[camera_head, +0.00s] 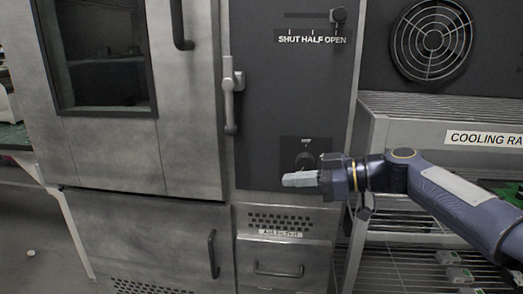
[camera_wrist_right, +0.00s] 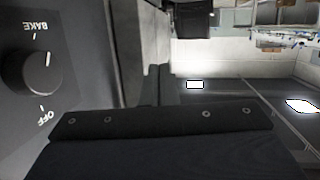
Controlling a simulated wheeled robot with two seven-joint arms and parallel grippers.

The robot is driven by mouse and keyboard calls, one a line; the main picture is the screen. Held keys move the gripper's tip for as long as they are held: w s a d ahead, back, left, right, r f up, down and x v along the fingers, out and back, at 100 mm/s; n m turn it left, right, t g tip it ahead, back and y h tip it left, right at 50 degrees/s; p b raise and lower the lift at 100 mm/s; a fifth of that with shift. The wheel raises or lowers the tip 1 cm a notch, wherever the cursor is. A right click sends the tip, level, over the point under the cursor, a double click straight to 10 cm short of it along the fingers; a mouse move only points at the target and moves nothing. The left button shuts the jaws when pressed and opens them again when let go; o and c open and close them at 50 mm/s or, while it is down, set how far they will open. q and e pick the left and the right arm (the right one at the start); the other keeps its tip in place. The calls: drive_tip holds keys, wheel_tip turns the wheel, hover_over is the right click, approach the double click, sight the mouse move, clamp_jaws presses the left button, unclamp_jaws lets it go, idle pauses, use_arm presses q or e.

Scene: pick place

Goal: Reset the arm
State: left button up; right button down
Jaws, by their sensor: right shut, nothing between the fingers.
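My right arm comes in from the right in the head view. My right gripper (camera_head: 301,179) is shut and empty, pointing left in front of the dark control panel (camera_head: 288,100) of the oven. A round knob (camera_head: 305,160) sits on that panel just above and behind the gripper. In the right wrist view the knob (camera_wrist_right: 41,73) shows large at the left, between the labels BAKE and OFF. Its pointer mark is near the BAKE side. The gripper looks apart from the knob. My left gripper is not in view.
The oven door (camera_head: 140,155) with a dark window and a lever handle (camera_head: 231,95) fills the left. A small slider knob (camera_head: 338,15) is at the panel top. A cooling rack (camera_head: 400,105) with wire shelves and a fan (camera_head: 432,40) stands at the right, close behind my arm.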

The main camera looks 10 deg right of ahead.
drive_tip(key=s+d+f+m+h+p, duration=0.1)
drive_tip(key=s+d+f+m+h, duration=0.3)
drive_tip(key=s+f+m, duration=0.75)
drive_tip(key=s+d+f+m+h+p, duration=0.15)
drive_tip(key=s+f+m+h, duration=0.55)
drive_tip(key=s, duration=1)
wheel_tip(320, 180, up, 36)
drive_tip(key=n+y+p, duration=0.1)
drive_tip(key=n+p, duration=0.2)
drive_tip(key=p, duration=3.4)
drive_tip(key=shift+w+d+f+g, duration=0.2)
drive_tip(key=shift+d+g, duration=0.1)
drive_tip(key=shift+d, duration=0.15)
drive_tip(key=c, duration=2.1)
unclamp_jaws()
drive_tip(key=shift+n, duration=0.25)
